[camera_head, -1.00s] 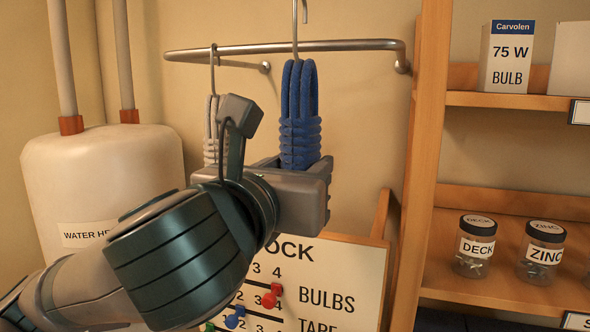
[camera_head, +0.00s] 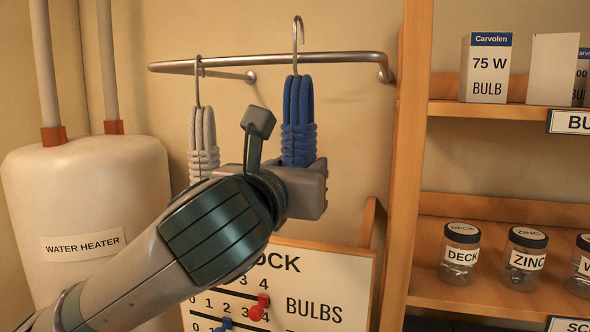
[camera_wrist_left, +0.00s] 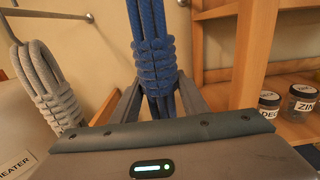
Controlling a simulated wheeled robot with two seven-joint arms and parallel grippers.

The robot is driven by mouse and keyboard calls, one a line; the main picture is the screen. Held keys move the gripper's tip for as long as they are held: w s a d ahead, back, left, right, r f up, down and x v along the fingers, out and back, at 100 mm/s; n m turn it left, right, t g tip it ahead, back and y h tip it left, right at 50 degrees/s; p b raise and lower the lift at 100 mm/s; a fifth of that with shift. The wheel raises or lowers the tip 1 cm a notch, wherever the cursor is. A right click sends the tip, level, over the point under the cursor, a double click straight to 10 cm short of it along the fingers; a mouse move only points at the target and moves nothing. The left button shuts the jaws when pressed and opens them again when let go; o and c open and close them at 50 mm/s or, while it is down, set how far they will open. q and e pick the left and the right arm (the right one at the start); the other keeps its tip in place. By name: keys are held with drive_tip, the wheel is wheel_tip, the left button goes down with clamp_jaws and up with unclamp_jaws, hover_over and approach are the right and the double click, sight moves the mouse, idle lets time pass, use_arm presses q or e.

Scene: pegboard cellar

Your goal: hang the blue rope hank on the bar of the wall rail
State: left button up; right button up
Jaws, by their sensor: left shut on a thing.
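The blue rope hank (camera_head: 298,125) hangs upright from its metal hook (camera_head: 297,35), and its coils also show in the left wrist view (camera_wrist_left: 152,60). My left gripper (camera_head: 298,172) is shut on the lower part of the hank, which its body partly hides. The wall rail's bar (camera_head: 290,58) crosses the hook's shank in the head view, and the hook's curved top stands above the bar. I cannot tell whether the hook is over the bar or in front of it. My right gripper is not in view.
A grey rope hank (camera_head: 203,145) hangs on the rail to the left, close to my left arm. A wooden shelf (camera_head: 412,150) with boxes and jars stands at the right. A water heater (camera_head: 90,200) is at the left, and a stock board (camera_head: 335,285) is below.

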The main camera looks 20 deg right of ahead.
use_arm(q)
drive_tip(key=shift+w+d, duration=0.15)
drive_tip(key=shift+w, duration=0.15)
drive_tip(key=shift+s+f+b, duration=0.1)
drive_tip(key=shift+f+b, duration=1.2)
drive_tip(key=shift+f, duration=0.6)
drive_tip(key=o, duration=1.3)
drive_tip(key=shift+f, duration=0.1)
drive_tip(key=shift+s, duration=0.1)
